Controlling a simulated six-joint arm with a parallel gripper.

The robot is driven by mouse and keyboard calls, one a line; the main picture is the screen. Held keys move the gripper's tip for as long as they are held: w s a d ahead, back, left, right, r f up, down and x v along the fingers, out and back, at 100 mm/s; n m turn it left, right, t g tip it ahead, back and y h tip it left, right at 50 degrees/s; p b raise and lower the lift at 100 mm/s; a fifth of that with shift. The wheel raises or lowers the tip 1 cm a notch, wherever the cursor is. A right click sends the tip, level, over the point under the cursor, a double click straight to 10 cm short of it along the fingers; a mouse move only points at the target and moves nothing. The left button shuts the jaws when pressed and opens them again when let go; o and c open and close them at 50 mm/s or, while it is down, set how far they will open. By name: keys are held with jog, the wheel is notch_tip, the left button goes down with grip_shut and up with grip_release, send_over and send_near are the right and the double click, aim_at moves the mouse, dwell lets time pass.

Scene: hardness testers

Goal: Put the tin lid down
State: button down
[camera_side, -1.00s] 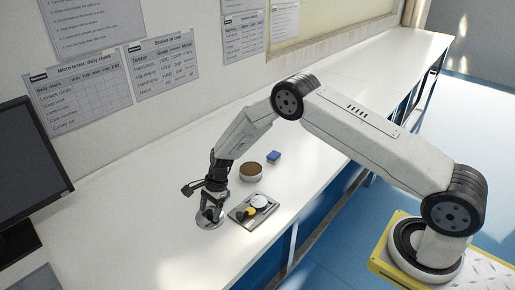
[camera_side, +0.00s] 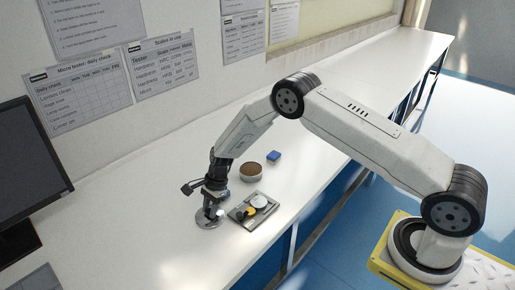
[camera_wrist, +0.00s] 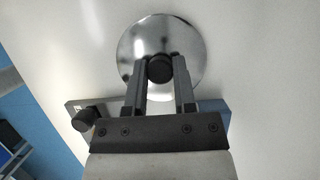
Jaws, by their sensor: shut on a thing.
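The tin lid (camera_wrist: 135,40) is a shiny round metal disc with a black knob (camera_wrist: 159,69) at its middle. In the side view the lid (camera_side: 203,224) is at the white bench's surface, left of the small tray; I cannot tell whether it touches the bench. My gripper (camera_side: 210,212) points down over it. In the wrist view my gripper (camera_wrist: 159,72) has its two fingers closed on either side of the knob. The fingers hide part of the lid's near side.
A small tray (camera_side: 240,224) with a yellow-and-black item and a pale disc stands just right of the lid. A round tin with a brown top (camera_side: 251,172) and a blue block (camera_side: 273,155) are behind it. A monitor (camera_side: 30,175) stands at left. The bench's front left is clear.

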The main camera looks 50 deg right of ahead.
jog(key=shift+r, duration=0.6)
jog(key=s+d+r, duration=0.1)
jog(key=s+r, duration=1)
jog(key=s, duration=0.3)
jog(key=shift+d+r, duration=0.25)
jog(key=shift+d, duration=0.15)
